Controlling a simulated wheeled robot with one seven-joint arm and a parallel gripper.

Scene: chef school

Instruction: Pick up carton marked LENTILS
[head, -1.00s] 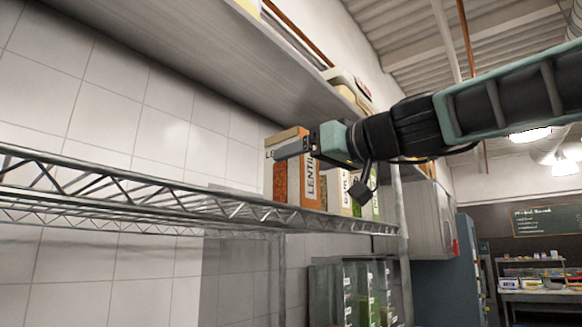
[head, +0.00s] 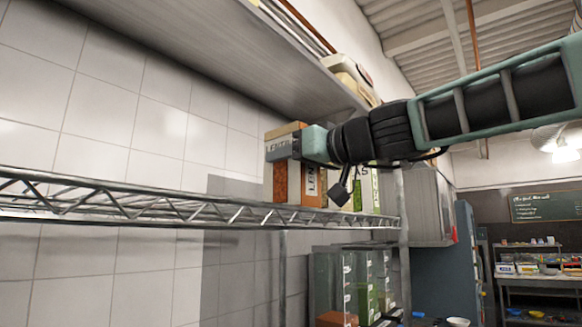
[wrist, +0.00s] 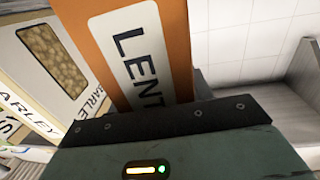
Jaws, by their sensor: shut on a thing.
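The orange carton marked LENTILS (head: 313,188) stands upright on the wire shelf (head: 130,207) in the head view, its lower part showing below my gripper. In the wrist view its orange face and white label (wrist: 130,50) fill the upper middle, with "LENT" readable and the rest hidden behind my gripper body. My gripper (head: 283,148) is at the carton's upper part and shut on it. The far finger is hidden.
A carton marked BARLEY (wrist: 50,65) stands close to the left of the lentils carton in the wrist view. A solid upper shelf (head: 200,50) hangs above. The wire shelf's left stretch is clear.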

